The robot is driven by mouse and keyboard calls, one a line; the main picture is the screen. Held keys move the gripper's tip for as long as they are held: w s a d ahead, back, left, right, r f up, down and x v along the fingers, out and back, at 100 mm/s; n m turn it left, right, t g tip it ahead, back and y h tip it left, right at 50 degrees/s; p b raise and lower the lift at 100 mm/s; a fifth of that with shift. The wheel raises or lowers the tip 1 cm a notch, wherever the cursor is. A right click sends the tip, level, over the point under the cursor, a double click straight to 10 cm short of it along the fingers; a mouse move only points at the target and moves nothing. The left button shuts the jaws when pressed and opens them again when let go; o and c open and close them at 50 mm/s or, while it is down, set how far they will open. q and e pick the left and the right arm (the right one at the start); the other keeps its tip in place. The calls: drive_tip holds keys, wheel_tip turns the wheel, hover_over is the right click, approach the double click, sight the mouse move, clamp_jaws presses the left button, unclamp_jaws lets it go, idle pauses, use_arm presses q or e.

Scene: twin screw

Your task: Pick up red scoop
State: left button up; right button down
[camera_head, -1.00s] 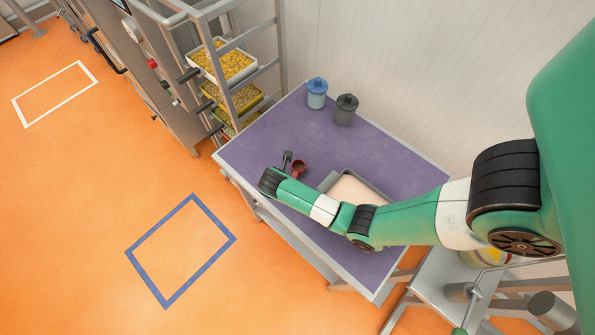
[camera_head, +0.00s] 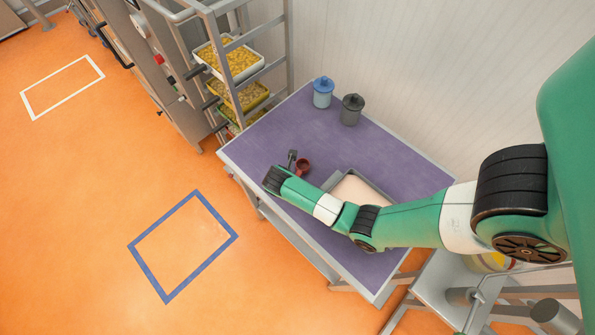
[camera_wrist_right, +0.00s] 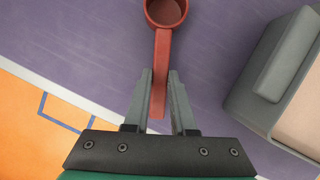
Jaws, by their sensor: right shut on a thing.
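The red scoop (camera_head: 303,167) is over the purple table top (camera_head: 262,137), left of the tray with pale contents (camera_head: 355,190). My right arm reaches over the table from the right. My right gripper (camera_wrist_right: 160,76) is shut on the scoop's handle (camera_wrist_right: 161,60), with one finger on each side. The scoop's round cup points away from the gripper, cut off by the top edge of the right wrist view. I cannot tell whether the scoop still touches the table. My left gripper is not in view.
A blue lidded jar (camera_head: 323,92) and a dark grey lidded jar (camera_head: 351,110) stand at the back of the table. A rack with food trays (camera_head: 232,62) stands beyond the table's left end. The tray's grey rim (camera_wrist_right: 262,82) is to the right of the scoop.

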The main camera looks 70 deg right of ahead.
drive_tip(key=shift+r, duration=0.55)
drive_tip(key=r, duration=0.1)
drive_tip(key=r+p, duration=0.1)
drive_tip(key=r, duration=0.1)
drive_tip(key=shift+s+a+r+p, duration=0.2)
drive_tip(key=shift+s+p, duration=0.05)
drive_tip(key=shift+p, duration=0.1)
drive_tip(key=s+a+r+p, duration=0.6)
drive_tip(key=s+a+r, duration=0.1)
drive_tip(key=s, duration=0.4)
drive_tip(key=shift+s+r, duration=0.2)
drive_tip(key=shift+r, duration=0.55)
